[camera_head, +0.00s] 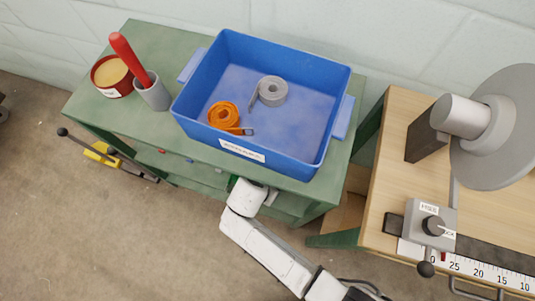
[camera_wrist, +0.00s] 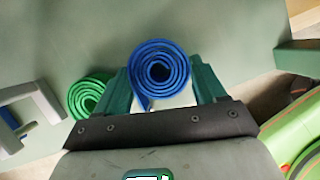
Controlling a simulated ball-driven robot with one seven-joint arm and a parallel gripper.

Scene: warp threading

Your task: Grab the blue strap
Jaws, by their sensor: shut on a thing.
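The blue strap (camera_wrist: 160,48), a tight roll seen end-on, sits between the two teal fingers of my gripper (camera_wrist: 162,82) in the wrist view. The gripper is shut on it, one finger on each side. In the head view, my white wrist is at the front edge of the green bench (camera_head: 150,40), below its top. The fingers and the blue strap are hidden there.
A green roll (camera_wrist: 88,97) lies close to my left finger. A grey hook-shaped thing (camera_wrist: 35,105) is further left. On the bench top, a blue bin (camera_head: 330,72) holds an orange strap (camera_head: 224,115) and a grey strap (camera_head: 272,92). A wooden table (camera_head: 395,125) stands right.

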